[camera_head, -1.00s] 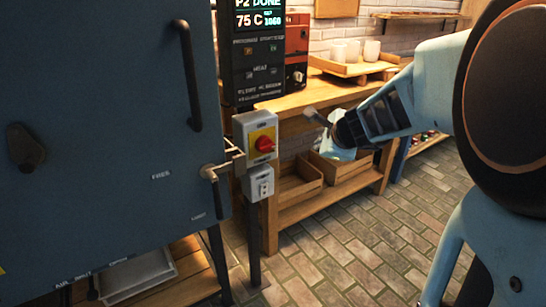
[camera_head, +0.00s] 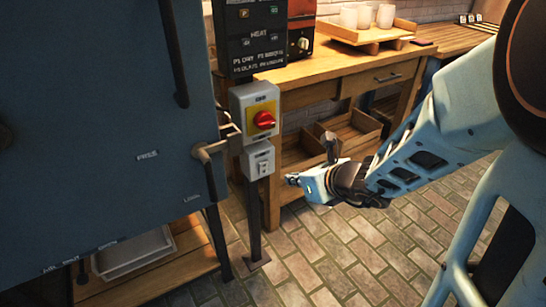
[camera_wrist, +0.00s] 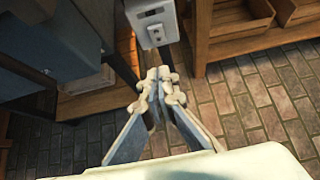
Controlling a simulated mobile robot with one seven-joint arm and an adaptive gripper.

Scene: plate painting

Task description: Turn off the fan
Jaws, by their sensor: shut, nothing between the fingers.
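A grey switch box with a red rotary knob on a yellow plate (camera_head: 263,120) is on a post beside the blue-grey cabinet. Below it is a smaller grey box with a small rocker switch (camera_head: 262,167); this box also shows at the top of the wrist view (camera_wrist: 155,29). I cannot tell which of them works the fan, and no fan is clearly visible. My gripper (camera_head: 290,180) is to the right of the small box and apart from it. In the wrist view its fingertips (camera_wrist: 158,76) are together and empty, below the small box.
The blue-grey cabinet (camera_head: 100,130) with a handle and latch (camera_head: 208,150) stands at left. A wooden workbench (camera_head: 345,75) with open crates (camera_head: 350,135) underneath stands behind. Brick floor (camera_head: 335,245) is clear in front.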

